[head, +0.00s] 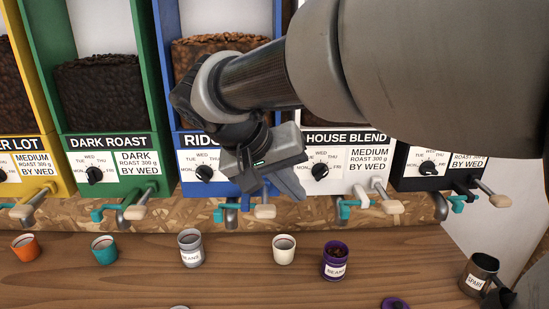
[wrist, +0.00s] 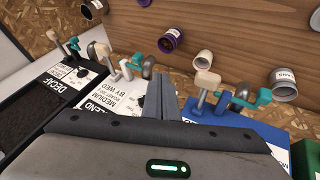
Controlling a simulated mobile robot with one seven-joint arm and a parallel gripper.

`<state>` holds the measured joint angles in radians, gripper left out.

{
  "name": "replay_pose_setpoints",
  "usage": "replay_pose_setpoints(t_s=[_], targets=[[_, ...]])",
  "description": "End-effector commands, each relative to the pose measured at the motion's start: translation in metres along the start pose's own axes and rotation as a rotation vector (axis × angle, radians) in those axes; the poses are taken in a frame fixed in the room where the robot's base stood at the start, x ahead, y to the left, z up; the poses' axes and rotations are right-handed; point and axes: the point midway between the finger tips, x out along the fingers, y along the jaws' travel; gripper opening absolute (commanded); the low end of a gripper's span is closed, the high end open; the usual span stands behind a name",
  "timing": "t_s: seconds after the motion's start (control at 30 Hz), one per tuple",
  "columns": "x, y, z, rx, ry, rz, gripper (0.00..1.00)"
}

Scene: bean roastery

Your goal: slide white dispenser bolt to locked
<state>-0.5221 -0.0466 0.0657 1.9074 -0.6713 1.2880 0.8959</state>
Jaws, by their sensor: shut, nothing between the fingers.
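The white House Blend dispenser (head: 345,160) stands between the blue and black ones; it also shows in the wrist view (wrist: 108,100). Its teal bolt (head: 352,205) sits under its front, left of the lever with a wooden knob (head: 393,207). In the wrist view this bolt (wrist: 136,62) lies just left of and beyond my fingertips. My gripper (head: 290,188) is shut and empty, in front of the blue-white boundary; its fingers (wrist: 158,85) point towards the ledge. I cannot tell whether it touches the bolt. My arm hides part of the white dispenser's top.
The blue dispenser's teal bolt (wrist: 250,97) and wooden knob (wrist: 207,80) are close to the right of my fingers. The black dispenser (head: 430,165) is on the other side. Cups, including a cream one (head: 284,249) and a purple one (head: 336,261), stand on the wooden counter (head: 230,285).

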Motion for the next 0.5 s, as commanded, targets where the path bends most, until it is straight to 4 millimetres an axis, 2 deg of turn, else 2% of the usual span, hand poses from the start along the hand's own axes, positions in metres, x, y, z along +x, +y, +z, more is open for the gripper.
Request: replay_pose_setpoints(t_s=[0.47,0.5], targets=[[0.096,0.000,0.002,-0.001,-0.005,0.002,0.00],[0.096,0.010,0.000,0.003,-0.002,0.001,0.00]])
